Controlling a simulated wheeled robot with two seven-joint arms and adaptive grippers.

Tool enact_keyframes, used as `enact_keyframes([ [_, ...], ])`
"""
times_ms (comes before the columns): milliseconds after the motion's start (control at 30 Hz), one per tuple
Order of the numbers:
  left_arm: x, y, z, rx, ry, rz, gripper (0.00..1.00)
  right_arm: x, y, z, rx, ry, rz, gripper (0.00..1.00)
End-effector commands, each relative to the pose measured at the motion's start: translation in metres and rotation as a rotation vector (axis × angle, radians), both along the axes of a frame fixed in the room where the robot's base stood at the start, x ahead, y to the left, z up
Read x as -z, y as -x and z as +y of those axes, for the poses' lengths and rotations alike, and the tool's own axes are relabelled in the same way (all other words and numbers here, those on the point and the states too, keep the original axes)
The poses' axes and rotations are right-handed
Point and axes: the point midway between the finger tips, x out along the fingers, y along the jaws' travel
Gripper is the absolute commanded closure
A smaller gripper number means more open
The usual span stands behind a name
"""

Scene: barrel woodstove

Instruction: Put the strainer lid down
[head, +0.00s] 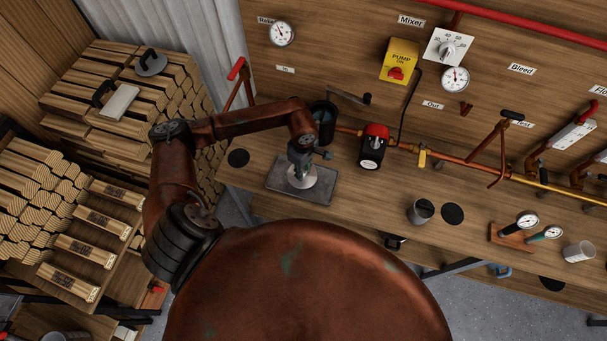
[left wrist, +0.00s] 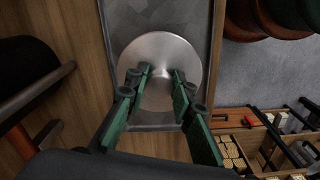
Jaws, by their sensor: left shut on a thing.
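The strainer lid is a round silver disc (head: 309,181) over the shallow grey tray (head: 270,187) on the bench. In the left wrist view the lid (left wrist: 150,48) lies within the outline of the tray (left wrist: 213,30). My left gripper (head: 302,168) points down and is shut on the middle of the lid. In the left wrist view its green-padded fingers (left wrist: 162,77) straddle the lid's centre and partly hide its handle. I cannot tell whether the lid touches the tray. My right gripper does not show.
A dark canister (head: 323,121) with a crank handle beside it stands behind the tray, joined to a copper pipe. A red-topped pump (head: 372,148) is to the right. A grey cup (head: 420,211) stands farther right.

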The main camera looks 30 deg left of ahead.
Motion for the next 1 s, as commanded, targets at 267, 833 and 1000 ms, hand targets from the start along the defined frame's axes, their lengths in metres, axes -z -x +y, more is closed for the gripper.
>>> enact_keyframes([
  [267, 0.028, 0.0, -0.001, -0.001, 0.001, 0.0, 1.0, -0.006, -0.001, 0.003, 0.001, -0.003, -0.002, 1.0],
  [833, 0.031, 0.001, -0.001, 0.0, 0.0, 0.001, 0.6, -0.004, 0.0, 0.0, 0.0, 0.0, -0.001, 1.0],
  [1000, 0.031, 0.001, -0.001, 0.0, 0.0, 0.001, 0.6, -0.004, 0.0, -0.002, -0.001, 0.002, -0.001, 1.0],
])
